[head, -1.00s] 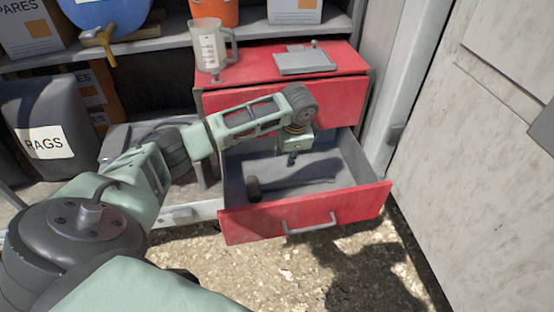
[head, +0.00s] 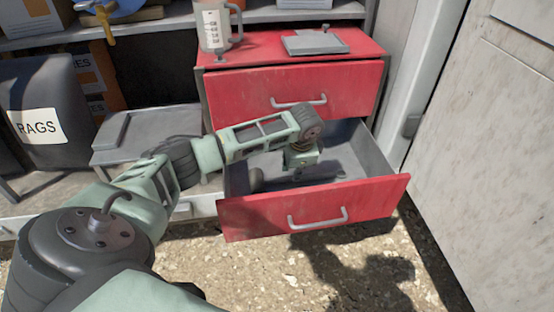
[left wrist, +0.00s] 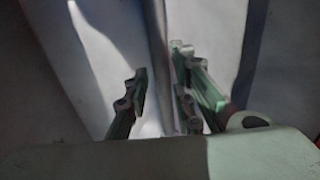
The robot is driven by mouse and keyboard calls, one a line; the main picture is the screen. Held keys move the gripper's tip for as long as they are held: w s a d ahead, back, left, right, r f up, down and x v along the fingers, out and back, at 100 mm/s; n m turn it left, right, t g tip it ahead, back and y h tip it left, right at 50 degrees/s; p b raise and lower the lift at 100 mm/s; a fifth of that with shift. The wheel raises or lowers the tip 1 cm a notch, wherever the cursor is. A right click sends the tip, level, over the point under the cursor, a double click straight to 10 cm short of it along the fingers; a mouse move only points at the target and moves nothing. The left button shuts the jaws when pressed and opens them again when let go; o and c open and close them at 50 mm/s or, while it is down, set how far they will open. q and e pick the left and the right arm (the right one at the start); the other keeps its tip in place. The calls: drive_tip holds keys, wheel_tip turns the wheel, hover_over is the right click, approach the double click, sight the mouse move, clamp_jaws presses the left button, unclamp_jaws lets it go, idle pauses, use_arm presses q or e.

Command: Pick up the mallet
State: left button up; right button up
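The mallet lies in the open lower drawer of the red cabinet. In the head view its rounded head (head: 257,180) shows at the drawer's left side, and my left arm hides most of the rest. In the left wrist view its long grey handle (left wrist: 157,30) runs between the fingers. My left gripper (head: 299,177) points down inside the drawer. In the left wrist view its fingers (left wrist: 159,75) are open, one on each side of the handle, with gaps showing. My right gripper is not in view.
The open drawer (head: 350,207) has raised walls around the gripper. The closed upper drawer (head: 340,85) is just behind my arm. A jug (head: 214,32) and a flat grey object (head: 314,42) stand on the cabinet. A pale wall panel (head: 490,140) is at right.

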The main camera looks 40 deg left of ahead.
use_arm(q)
drive_tip(key=b+x, duration=0.1)
drive_tip(key=x, duration=0.3)
drive_tip(key=shift+f, duration=0.1)
drive_tip(key=shift+c, duration=0.2)
clamp_jaws()
